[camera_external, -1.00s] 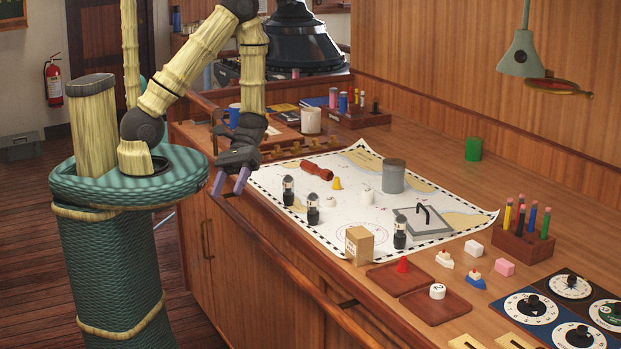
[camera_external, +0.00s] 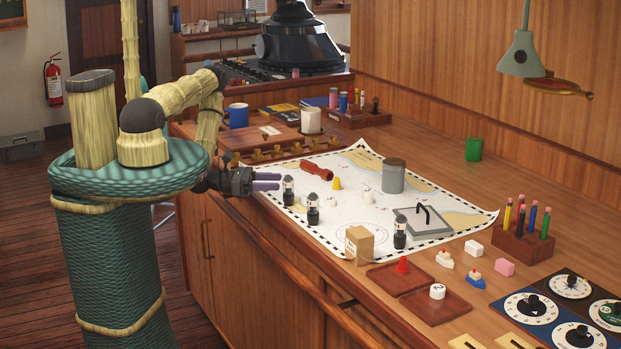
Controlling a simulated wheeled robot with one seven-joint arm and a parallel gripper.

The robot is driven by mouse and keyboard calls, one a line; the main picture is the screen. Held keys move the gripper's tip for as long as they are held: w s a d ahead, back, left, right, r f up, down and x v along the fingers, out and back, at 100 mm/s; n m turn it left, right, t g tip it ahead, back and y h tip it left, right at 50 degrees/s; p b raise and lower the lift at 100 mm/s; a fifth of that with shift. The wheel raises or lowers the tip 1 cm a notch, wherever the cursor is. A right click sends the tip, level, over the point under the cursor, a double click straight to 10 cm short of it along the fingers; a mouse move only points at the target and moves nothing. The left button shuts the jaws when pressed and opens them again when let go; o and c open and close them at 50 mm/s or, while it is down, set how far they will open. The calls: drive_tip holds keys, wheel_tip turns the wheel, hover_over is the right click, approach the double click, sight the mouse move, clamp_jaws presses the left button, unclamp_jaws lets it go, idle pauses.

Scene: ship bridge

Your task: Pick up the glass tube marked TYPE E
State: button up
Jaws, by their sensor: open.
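Three small glass tubes with dark ends stand upright on the chart. One tube (camera_external: 288,190) is near the chart's left edge, a second tube (camera_external: 313,209) is just right of and nearer than it, and a third tube (camera_external: 400,234) is by the chart's front right part. Their markings are too small to read, so I cannot tell which is TYPE E. My gripper (camera_external: 278,181) is open and empty at the chart's left edge. Its purple fingers lie level and point right at the leftmost tube, very close; I cannot tell whether they touch or straddle it.
The chart (camera_external: 350,208) also bears a grey canister (camera_external: 393,177), a red-brown handle-shaped object (camera_external: 317,170), a yellow cone (camera_external: 337,184) and a grey plate with a handle (camera_external: 424,224). A cardboard box (camera_external: 359,245) stands at its front edge. A wooden rail (camera_external: 300,252) runs along the counter's front.

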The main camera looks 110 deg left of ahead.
sight(288, 179)
idle(0.3)
drive_tip(key=p+x, duration=0.2)
drive_tip(key=x, duration=0.2)
drive_tip(key=shift+w+r, duration=0.1)
drive_tip(key=shift+w, duration=0.1)
drive_tip(key=shift+w+a, duration=0.1)
drive_tip(key=shift+w, duration=0.2)
drive_tip(key=shift+c, duration=0.4)
drive_tip(key=c, duration=0.9)
